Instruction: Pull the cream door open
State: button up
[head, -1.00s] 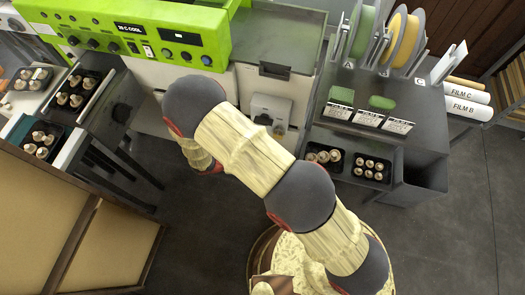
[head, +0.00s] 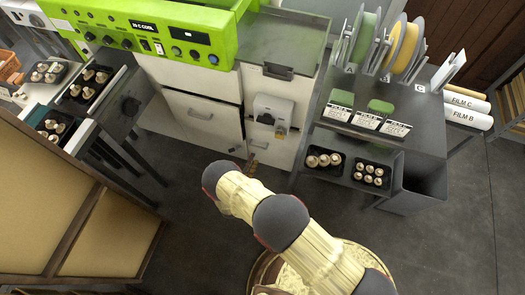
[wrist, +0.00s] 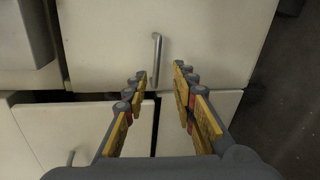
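In the wrist view a cream door panel (wrist: 215,35) with an upright grey bar handle (wrist: 157,50) fills the top. The panel looks closed. My gripper (wrist: 161,82) is open and empty. Its fingers lie to either side of the handle's line, with the handle apparently ahead of the tips. In the head view my gripper (head: 253,167) is mostly hidden behind my wrist, near the foot of the cream fronts.
A grey box (head: 273,112) juts from the cream front. A dark shelf unit (head: 415,125) with mushroom trays and film rolls stands at right. A brown-framed panel (head: 45,215) is at lower left. Lower cream panels (wrist: 70,130) show in the wrist view. Floor between is clear.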

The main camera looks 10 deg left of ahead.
jog(key=w+f+m+b, duration=0.1)
jog(key=w+b, duration=0.2)
jog(key=w, duration=0.4)
jog(key=shift+w+d+f, duration=0.15)
jog(key=shift+w, duration=0.2)
jog(key=shift+c, duration=0.2)
grip_shut()
dwell(0.7)
